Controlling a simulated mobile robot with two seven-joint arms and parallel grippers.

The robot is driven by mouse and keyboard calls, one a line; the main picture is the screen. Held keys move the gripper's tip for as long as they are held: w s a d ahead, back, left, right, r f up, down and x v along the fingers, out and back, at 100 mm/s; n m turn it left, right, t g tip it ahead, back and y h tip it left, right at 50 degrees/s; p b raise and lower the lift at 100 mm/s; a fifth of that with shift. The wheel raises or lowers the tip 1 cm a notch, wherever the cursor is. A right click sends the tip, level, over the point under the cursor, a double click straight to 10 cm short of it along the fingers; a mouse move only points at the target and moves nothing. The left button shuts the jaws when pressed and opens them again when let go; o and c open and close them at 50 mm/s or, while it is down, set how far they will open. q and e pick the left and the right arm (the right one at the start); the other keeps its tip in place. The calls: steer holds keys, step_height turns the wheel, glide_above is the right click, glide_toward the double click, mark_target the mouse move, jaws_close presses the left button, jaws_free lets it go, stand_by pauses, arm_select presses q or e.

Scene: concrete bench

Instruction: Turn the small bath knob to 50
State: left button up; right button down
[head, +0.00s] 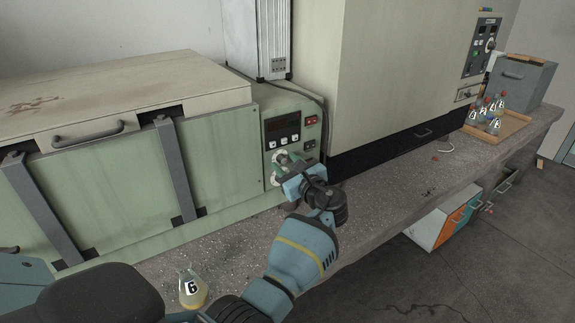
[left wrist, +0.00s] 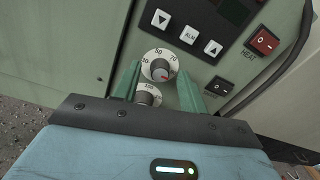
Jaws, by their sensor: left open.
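The bath's green control panel carries two white dials, one above the other. In the left wrist view the upper dial (left wrist: 159,65) shows 30, 50 and 70 around a grey knob with a red mark at its lower right, away from the 50. The lower dial (left wrist: 150,95) shows 100 and is partly hidden by my gripper. My left gripper (left wrist: 159,78) is open, its green fingers on either side of the upper knob; I cannot tell whether they touch it. In the head view the left gripper (head: 287,162) is at the panel and covers part of the dials. My right gripper is not in view.
A display, arrow buttons and a red HEAT switch (left wrist: 265,41) sit above and right of the dials. A flask marked 6 (head: 192,289) stands on the bench below the arm. A big oven (head: 400,70) is to the right, with a tray of flasks (head: 510,126) beyond it.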

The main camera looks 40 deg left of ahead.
arm_select(q)
jaws_close()
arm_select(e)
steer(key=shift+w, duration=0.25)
